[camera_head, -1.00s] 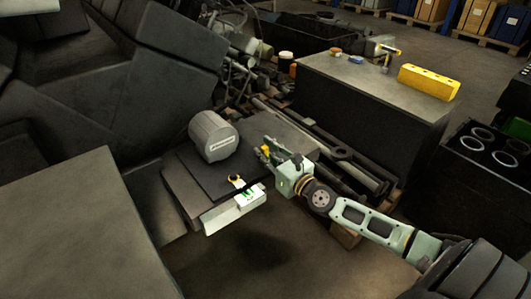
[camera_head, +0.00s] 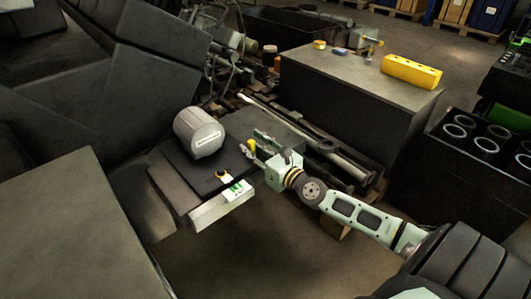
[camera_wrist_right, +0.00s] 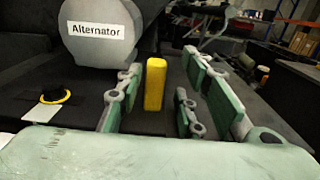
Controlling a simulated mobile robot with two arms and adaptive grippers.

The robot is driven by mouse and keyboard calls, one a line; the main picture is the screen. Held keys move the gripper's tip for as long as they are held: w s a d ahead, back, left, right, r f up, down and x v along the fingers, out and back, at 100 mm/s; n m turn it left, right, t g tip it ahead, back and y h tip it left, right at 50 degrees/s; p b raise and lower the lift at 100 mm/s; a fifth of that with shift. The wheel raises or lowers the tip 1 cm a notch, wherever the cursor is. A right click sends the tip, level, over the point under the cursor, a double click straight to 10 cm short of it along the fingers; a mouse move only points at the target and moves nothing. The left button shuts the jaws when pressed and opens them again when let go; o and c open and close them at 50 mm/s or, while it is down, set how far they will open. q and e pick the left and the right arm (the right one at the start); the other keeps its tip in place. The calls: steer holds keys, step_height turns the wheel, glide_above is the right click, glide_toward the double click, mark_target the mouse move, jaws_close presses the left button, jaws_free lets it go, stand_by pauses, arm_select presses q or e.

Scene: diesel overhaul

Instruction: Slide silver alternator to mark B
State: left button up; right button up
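The silver alternator (camera_head: 198,132), a rounded grey body with a white label, sits on a black mat (camera_head: 205,173) on a low bench. It also shows in the right wrist view (camera_wrist_right: 101,48), where the label reads "Alternator". My right gripper (camera_head: 257,146) is open to the right of the alternator and apart from it. A yellow upright piece (camera_wrist_right: 154,84) shows between its spread fingers in the wrist view; I cannot tell whether they touch it. I cannot make out a mark B. My left gripper is not in view.
A dark box (camera_head: 345,100) bearing a yellow block (camera_head: 411,72) stands behind. Metal bars (camera_head: 310,139) lie behind my right gripper.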

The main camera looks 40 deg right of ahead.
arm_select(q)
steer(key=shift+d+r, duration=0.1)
arm_select(e)
steer(key=s, duration=1.1)
steer(key=shift+s+d, duration=0.25)
steer(key=shift+d, duration=0.15)
